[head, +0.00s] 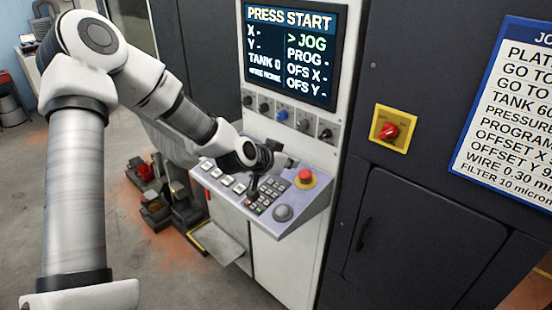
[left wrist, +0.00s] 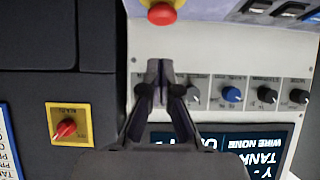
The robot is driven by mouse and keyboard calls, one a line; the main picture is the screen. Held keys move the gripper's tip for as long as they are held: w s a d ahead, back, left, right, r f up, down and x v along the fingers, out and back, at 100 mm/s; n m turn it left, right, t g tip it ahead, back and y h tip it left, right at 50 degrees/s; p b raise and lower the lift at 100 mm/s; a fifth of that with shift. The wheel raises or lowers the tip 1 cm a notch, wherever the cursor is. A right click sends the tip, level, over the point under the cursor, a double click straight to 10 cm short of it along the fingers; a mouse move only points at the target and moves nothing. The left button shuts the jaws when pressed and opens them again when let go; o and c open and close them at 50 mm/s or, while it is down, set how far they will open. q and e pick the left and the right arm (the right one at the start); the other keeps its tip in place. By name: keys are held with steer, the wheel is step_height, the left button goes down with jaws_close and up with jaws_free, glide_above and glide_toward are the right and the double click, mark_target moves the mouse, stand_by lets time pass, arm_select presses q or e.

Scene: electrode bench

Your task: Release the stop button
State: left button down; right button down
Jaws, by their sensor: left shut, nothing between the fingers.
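The stop button is a red mushroom head (head: 306,176) on a yellow base, at the right back of the sloping control console (head: 314,204). It also shows at the top edge of the left wrist view (left wrist: 162,14), partly cut off. My left gripper (head: 254,192) is over the console keys, to the left of the stop button and apart from it. In the left wrist view its fingers (left wrist: 158,68) are together and empty, with the button beyond the tips. Whether the button is pressed in or raised I cannot tell. My right gripper is not in view.
A screen (head: 291,50) reads PRESS START and JOG. A row of knobs (head: 282,114) sits below it. A red rotary switch (head: 388,131) on a yellow plate is on the dark cabinet to the right. A grey round knob (head: 283,213) is near the console's front.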

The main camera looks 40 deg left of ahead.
arm_select(q)
steer(key=p+v, duration=0.1)
steer(key=v, duration=0.4)
steer(key=shift+r+p, duration=0.2)
steer(key=shift+p, duration=0.2)
steer(key=shift+w+f, duration=0.1)
steer(key=shift+a, duration=0.15)
stand_by(0.5)
